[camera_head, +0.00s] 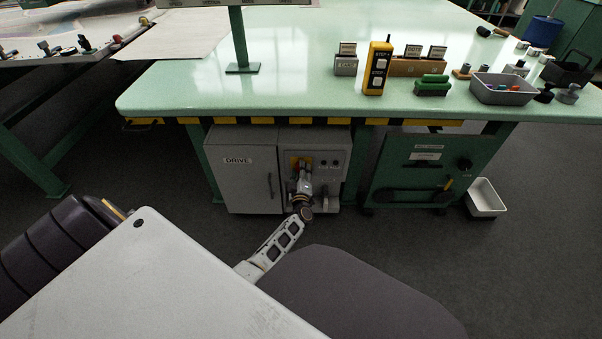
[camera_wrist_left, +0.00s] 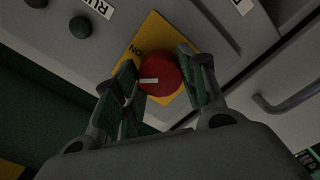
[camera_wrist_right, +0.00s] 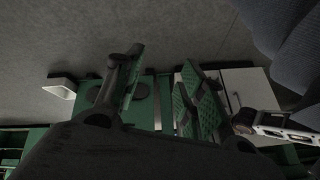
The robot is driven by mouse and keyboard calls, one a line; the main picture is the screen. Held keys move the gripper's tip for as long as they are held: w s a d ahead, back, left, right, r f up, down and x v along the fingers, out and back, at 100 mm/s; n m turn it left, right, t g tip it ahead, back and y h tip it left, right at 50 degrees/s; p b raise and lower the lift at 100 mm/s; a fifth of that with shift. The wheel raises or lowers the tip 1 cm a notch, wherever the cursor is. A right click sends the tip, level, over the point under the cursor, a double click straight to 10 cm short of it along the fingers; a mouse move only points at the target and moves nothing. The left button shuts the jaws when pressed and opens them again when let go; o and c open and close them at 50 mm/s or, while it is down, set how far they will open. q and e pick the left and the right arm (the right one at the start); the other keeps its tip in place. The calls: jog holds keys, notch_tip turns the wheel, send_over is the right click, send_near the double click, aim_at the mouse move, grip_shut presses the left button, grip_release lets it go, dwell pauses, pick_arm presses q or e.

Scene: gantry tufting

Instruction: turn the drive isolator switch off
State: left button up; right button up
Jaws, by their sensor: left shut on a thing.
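The drive isolator switch is a red round knob (camera_wrist_left: 160,76) with a white pointer mark, on a yellow plate (camera_wrist_left: 151,36) marked ON, in the left wrist view. The plate sits on the front of the grey DRIVE cabinet (camera_head: 238,181) under the table. My left gripper (camera_wrist_left: 160,80) is shut on the red knob, one finger on each side. In the head view my left gripper (camera_head: 303,170) covers most of the switch. My right gripper (camera_wrist_right: 160,85) is open and empty, with its fingers well apart in the right wrist view; the head view does not show it.
A green cabinet (camera_head: 398,163) stands right of the DRIVE cabinet, with a white bin (camera_head: 485,197) on the floor beside it. The pale green table (camera_head: 290,85) overhangs both and carries a yellow pendant (camera_head: 377,68) and a grey tray (camera_head: 502,92).

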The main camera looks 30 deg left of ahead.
pick_arm(q)
jog(key=n+b, duration=0.3)
jog(key=n, duration=0.6)
jog(key=shift+f+n, duration=0.1)
jog(key=shift+n, duration=0.3)
pick_arm(e)
notch_tip(320, 180, down, 6)
jog(key=t, duration=0.1)
jog(key=shift+s+a+f+m+y, duration=0.2)
jog(key=shift+s+a+m+y, duration=0.1)
jog(key=shift+a+y, duration=0.15)
jog(key=shift+w, duration=0.1)
jog(key=shift+w+r, duration=0.15)
jog(key=shift+w, duration=0.05)
pick_arm(q)
jog(key=o, duration=1)
jog(key=shift+o, duration=0.2)
pick_arm(e)
jog(key=shift+w+a+r, duration=0.1)
jog(key=shift+w+r, duration=0.05)
jog(key=shift+w, duration=0.05)
